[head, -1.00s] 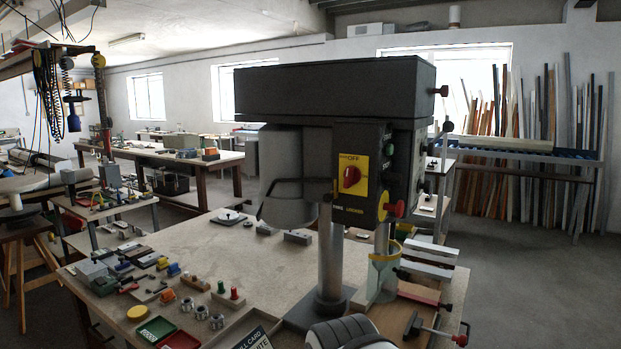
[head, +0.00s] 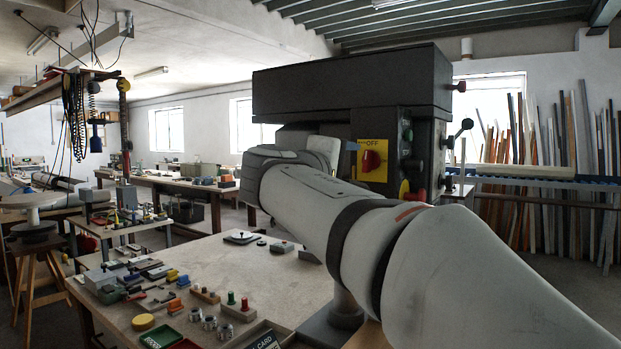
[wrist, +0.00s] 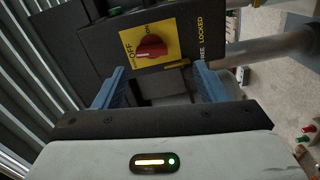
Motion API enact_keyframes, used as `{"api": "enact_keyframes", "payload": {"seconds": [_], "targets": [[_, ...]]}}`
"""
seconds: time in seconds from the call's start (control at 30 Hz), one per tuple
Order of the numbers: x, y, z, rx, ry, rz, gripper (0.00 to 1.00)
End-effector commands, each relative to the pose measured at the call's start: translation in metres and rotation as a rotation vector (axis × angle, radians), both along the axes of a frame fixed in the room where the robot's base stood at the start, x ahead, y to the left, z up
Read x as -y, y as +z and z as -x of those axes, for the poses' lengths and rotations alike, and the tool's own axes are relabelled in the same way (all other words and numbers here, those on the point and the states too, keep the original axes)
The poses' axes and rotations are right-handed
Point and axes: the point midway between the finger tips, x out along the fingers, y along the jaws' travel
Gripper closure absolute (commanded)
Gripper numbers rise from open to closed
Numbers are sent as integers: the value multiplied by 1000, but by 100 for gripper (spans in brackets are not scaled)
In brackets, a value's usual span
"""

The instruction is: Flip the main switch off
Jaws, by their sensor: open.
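The main switch is a red rotary knob (head: 371,160) on a yellow plate (head: 379,176) marked OFF, on the front of the dark drill press (head: 350,95). In the wrist view the red knob (wrist: 151,46) stands just beyond my fingertips, near the top of the picture. The plate shows OFF on one side and ON on another; I cannot tell surely which one the knob points to. My gripper (wrist: 159,70) is open, with its blue fingers apart and nothing between them. They look apart from the knob.
My arm covers the press's lower part.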

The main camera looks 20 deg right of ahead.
Motion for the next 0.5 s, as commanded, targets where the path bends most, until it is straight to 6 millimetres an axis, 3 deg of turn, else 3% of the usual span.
{"api": "enact_keyframes", "payload": {"seconds": [0.17, 0.5], "targets": [[7, 11, -8, 18, -7, 37, 35], [49, 11, -40, 16, -9, 35, 35]]}}
